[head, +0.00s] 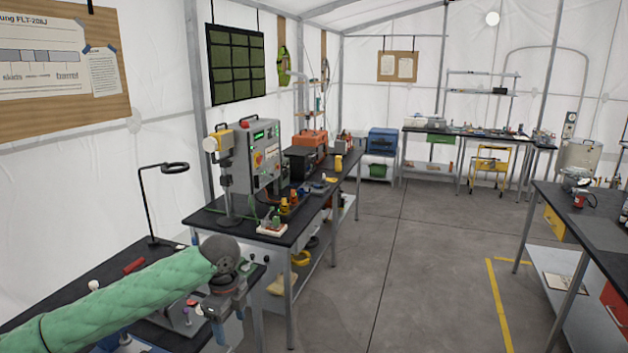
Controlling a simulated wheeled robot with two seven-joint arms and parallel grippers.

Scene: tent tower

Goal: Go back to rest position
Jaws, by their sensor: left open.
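My left arm, in a green quilted sleeve, reaches in from the lower left. My left gripper (221,322) hangs at its end, pointing down over the right edge of the near black workbench (75,278). It is open, and I see nothing held in it. The fingertips are small and partly lost against the bench behind. My right gripper is not in view.
A desk lamp (174,168) stands on the near bench. Behind, another black bench (278,237) carries a grey control box (262,155) and small parts. A dark table (586,220) stands at the right. The grey floor (425,270) between is clear.

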